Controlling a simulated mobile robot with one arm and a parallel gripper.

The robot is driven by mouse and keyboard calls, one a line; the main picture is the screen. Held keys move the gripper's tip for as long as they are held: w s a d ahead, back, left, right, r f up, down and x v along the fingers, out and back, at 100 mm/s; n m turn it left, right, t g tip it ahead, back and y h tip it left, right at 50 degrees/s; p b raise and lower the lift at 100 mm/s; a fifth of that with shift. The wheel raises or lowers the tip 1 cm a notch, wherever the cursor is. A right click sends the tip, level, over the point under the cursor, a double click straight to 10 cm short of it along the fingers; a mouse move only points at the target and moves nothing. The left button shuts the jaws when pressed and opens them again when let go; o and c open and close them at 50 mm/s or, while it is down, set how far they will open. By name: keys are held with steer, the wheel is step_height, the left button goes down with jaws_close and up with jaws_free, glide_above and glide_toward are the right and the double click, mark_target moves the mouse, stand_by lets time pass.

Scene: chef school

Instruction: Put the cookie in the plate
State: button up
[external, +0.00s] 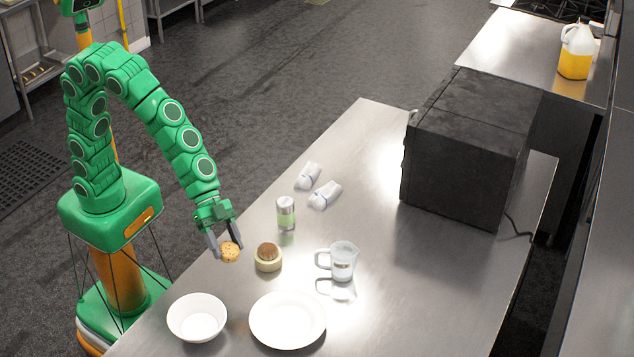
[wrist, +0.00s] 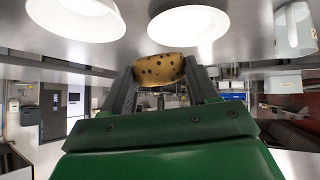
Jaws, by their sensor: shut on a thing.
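The cookie (external: 230,252) is round and golden brown with dark chips. My gripper (external: 226,247) is shut on it and holds it at the table's near left edge, left of a small round brown-topped item. In the wrist view the cookie (wrist: 160,70) sits between the two fingers of my gripper (wrist: 160,82). The plate (external: 262,335) is white, round and empty, lying on the table below and to the right of the cookie. In the wrist view I take the white round shape beyond the cookie as the plate (wrist: 188,24).
A white bowl (external: 197,318) stands left of the plate. The brown-topped item (external: 268,257), a shaker (external: 286,213), a glass measuring jug (external: 343,262) and two rolled white cloths (external: 324,195) are on the steel table (external: 400,300). A large black box-shaped appliance (external: 465,150) stands further back.

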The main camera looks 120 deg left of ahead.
steer(key=shift+w+a+f+m+h, duration=0.15)
steer(key=shift+w+a+m+h, duration=0.25)
steer(key=shift+w+m+h, duration=0.4)
steer(key=m, duration=0.1)
steer(key=a+m+h, duration=0.1)
steer(key=shift+w+m+g+h, duration=0.3)
steer(key=shift+w+m, duration=0.1)
steer(key=shift+s+a+m+g+h, duration=0.15)
steer(key=shift+a+m+g+h, duration=0.2)
steer(key=shift+m+h, duration=0.6)
steer(key=shift+s+a+m+g+h, duration=0.1)
steer(key=shift+a+m+g+h, duration=0.2)
steer(key=shift+m+h, duration=0.65)
glide_above(284, 305)
steer(key=shift+w+f, duration=0.1)
steer(key=shift+f, duration=6.35)
steer(key=shift+f, duration=0.1)
steer(key=shift+f, duration=0.3)
